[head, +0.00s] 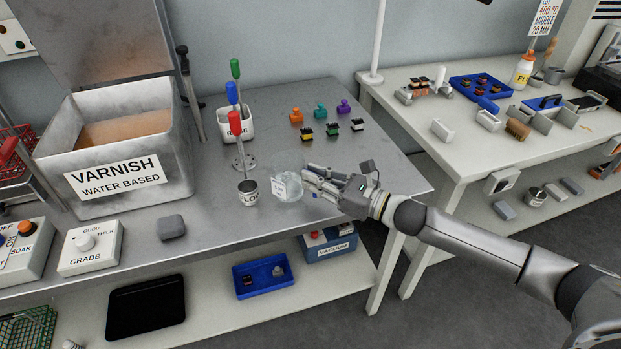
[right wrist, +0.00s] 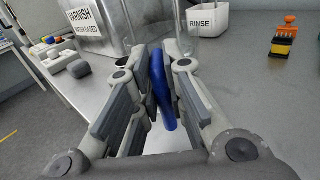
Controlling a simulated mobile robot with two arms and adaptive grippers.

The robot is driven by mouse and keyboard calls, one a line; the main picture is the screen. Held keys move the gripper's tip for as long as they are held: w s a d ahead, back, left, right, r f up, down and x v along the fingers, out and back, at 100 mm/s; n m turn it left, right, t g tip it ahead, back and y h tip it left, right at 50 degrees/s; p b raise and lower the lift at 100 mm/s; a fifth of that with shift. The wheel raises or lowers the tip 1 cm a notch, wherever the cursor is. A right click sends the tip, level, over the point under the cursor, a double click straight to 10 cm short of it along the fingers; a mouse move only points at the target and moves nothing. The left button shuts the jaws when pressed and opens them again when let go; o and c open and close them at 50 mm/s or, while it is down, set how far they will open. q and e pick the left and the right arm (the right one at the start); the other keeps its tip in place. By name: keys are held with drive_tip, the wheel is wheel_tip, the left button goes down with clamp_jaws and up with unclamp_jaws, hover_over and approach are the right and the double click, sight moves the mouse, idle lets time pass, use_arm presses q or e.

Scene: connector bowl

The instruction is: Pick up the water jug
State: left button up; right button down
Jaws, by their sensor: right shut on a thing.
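The water jug (head: 288,189) is a small clear vessel with a white label, standing at the front of the metal table in the head view. My right gripper (head: 312,180) reaches in from the right and is at the jug's right side. In the right wrist view the fingers are shut on a blue bar (right wrist: 162,90), which looks like the jug's handle. The clear jug body (right wrist: 205,18) shows faintly beyond the fingertips. The head view hides the handle behind the gripper. My left gripper is not in view.
A labelled metal cup (head: 248,194) stands just left of the jug. Behind it are a rinse container (head: 236,127) and upright tools with coloured handles. Several small coloured connectors (head: 331,130) sit further back. A varnish tank (head: 110,150) is at left. The table's right part is clear.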

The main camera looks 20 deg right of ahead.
drive_tip(key=shift+r, duration=0.2)
drive_tip(key=shift+r, duration=1.25)
drive_tip(key=s+a+r+b, duration=0.2)
drive_tip(key=s+a+r, duration=0.1)
drive_tip(key=s+r, duration=0.7)
drive_tip(key=shift+s+a, duration=0.15)
drive_tip(key=shift+s, duration=1.6)
drive_tip(key=shift+s, duration=0.1)
idle(0.8)
